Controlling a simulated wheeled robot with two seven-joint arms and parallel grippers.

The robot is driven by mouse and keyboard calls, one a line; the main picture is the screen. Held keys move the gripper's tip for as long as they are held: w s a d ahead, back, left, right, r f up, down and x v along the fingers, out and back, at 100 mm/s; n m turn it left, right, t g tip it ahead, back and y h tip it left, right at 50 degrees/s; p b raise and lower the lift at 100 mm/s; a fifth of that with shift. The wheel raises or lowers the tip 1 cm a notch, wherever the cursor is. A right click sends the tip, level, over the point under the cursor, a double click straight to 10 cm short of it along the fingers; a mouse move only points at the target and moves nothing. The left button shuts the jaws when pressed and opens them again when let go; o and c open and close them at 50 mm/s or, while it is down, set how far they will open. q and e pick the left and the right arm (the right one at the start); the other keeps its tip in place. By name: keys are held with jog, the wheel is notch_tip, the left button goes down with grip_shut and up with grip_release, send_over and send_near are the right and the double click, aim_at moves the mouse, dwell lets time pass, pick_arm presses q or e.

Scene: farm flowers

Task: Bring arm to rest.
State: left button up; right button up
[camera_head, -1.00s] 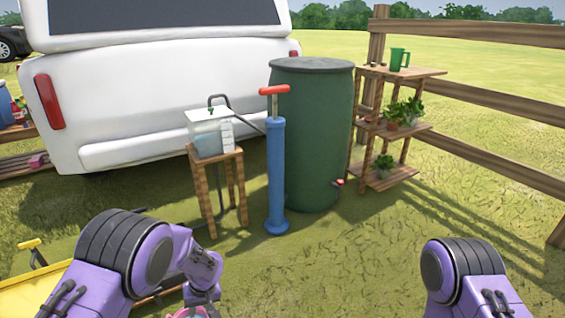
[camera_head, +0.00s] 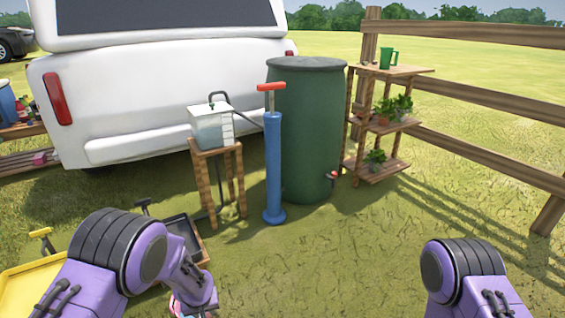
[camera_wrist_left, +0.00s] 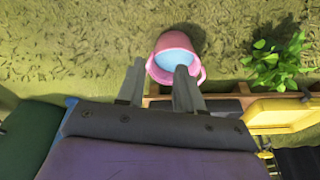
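My left arm comes in at the lower left of the head view, with its wrist (camera_head: 195,285) pointing down and its fingers cut off or hidden. In the left wrist view my left gripper (camera_wrist_left: 158,85) has its two grey fingers apart, with nothing visible gripped between them. A pink bucket (camera_wrist_left: 163,42) with a light blue inside lies just past the fingertips. The right finger overlaps its rim in the picture; I cannot tell whether they touch. A bit of pink shows below the wrist in the head view. My right arm (camera_head: 465,275) is at the lower right; its gripper is out of view.
A yellow cart (camera_head: 25,285) and a dark tray (camera_head: 180,228) lie beside my left arm. Grass between my arms is clear.

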pick_arm(q)
jog(key=s+a+f+n+y+b, duration=0.1)
jog(key=s+a+f+b, duration=0.3)
jog(key=s, duration=1.3)
jog(key=s+a+f+n+b, duration=0.1)
jog(key=s+a+f+n, duration=0.3)
jog(key=s, duration=1.3)
pick_arm(e)
notch_tip(320, 180, down, 5)
pick_arm(q)
notch_tip(320, 180, up, 38)
jog(key=w+m+y+p, duration=0.1)
jog(key=p, duration=3.7)
jog(key=shift+w+d+m+p, duration=0.3)
jog(key=shift+w+d, duration=0.05)
jog(key=shift+w, duration=0.05)
pick_arm(e)
notch_tip(320, 180, up, 38)
jog(key=shift+w+d+r, duration=0.2)
jog(key=shift+w+r, duration=0.05)
jog(key=shift+w, duration=0.1)
